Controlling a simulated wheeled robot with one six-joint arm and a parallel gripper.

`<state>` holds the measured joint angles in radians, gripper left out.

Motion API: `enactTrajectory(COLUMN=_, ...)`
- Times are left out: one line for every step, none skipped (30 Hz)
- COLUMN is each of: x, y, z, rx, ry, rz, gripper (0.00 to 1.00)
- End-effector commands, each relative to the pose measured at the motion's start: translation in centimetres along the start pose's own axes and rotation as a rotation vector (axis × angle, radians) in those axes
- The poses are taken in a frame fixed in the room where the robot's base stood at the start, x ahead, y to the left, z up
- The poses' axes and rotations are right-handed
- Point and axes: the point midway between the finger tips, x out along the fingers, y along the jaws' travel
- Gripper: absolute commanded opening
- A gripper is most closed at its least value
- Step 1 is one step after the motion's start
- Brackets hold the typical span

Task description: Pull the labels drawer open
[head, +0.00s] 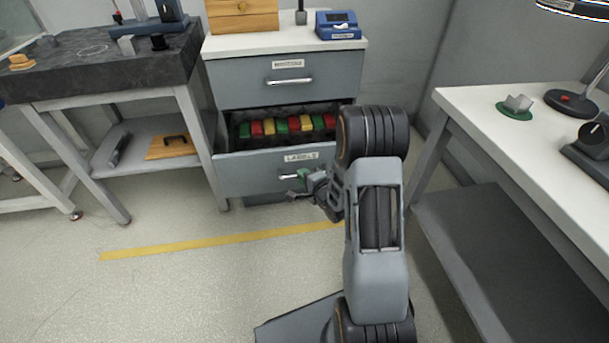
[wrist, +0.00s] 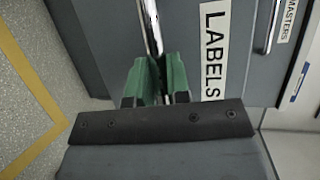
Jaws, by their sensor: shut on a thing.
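The labels drawer (head: 256,171) is the lower grey drawer of the cabinet. In the head view it stands pulled out, with several red, green and yellow items (head: 293,123) showing inside. Its white LABELS sign (wrist: 213,50) and metal bar handle (wrist: 150,28) show in the wrist view. My gripper (wrist: 157,78) has its green fingers shut on the handle's lower end as seen there. In the head view my gripper (head: 303,177) is at the drawer front, and my arm hides the drawer's right end.
A closed upper drawer (head: 287,78) sits above it. A blue device (head: 338,26) and a wooden box (head: 241,15) stand on the cabinet. A dark-topped table (head: 110,75) is at left and a white bench (head: 520,150) at right. The floor in front is clear, with a yellow line (head: 200,246).

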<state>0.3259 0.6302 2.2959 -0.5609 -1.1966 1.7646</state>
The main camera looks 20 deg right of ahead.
Motion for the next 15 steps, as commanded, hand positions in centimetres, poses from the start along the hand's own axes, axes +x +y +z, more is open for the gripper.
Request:
enactTrajectory(x=-0.07, y=0.04, z=-0.22, rx=0.002, ry=0.008, rz=0.001, gripper=0.00)
enactTrajectory(x=-0.07, y=0.04, z=-0.22, rx=0.002, ry=0.008, rz=0.001, gripper=0.00)
enactTrajectory(x=-0.08, y=0.04, z=-0.23, rx=0.002, ry=0.008, rz=0.001, gripper=0.00)
enactTrajectory(x=-0.07, y=0.04, z=-0.24, rx=0.002, ry=0.009, rz=0.001, gripper=0.00)
enactTrajectory(x=-0.08, y=0.05, z=-0.24, rx=0.002, ry=0.009, rz=0.001, gripper=0.00)
enactTrajectory(x=-0.08, y=0.05, z=-0.25, rx=0.002, ry=0.009, rz=0.001, gripper=0.00)
enactTrajectory(x=-0.08, y=0.05, z=-0.25, rx=0.002, ry=0.009, rz=0.001, gripper=0.00)
enactTrajectory(x=-0.08, y=0.05, z=-0.26, rx=0.002, ry=0.009, rz=0.001, gripper=0.00)
enactTrajectory(x=-0.08, y=0.04, z=-0.26, rx=0.002, ry=0.009, rz=0.001, gripper=0.00)
enactTrajectory(x=-0.07, y=0.04, z=-0.27, rx=0.002, ry=0.010, rz=0.001, gripper=0.19)
enactTrajectory(x=-0.07, y=0.04, z=-0.27, rx=0.002, ry=0.010, rz=0.001, gripper=0.22)
enactTrajectory(x=-0.06, y=0.04, z=-0.24, rx=0.002, ry=0.009, rz=0.001, gripper=0.25)
enactTrajectory(x=-0.05, y=0.04, z=-0.18, rx=0.002, ry=0.007, rz=0.001, gripper=0.28)
enactTrajectory(x=-0.03, y=0.03, z=-0.14, rx=0.002, ry=0.006, rz=0.001, gripper=0.31)
enactTrajectory(x=-0.02, y=0.03, z=-0.09, rx=0.001, ry=0.005, rz=0.001, gripper=0.35)
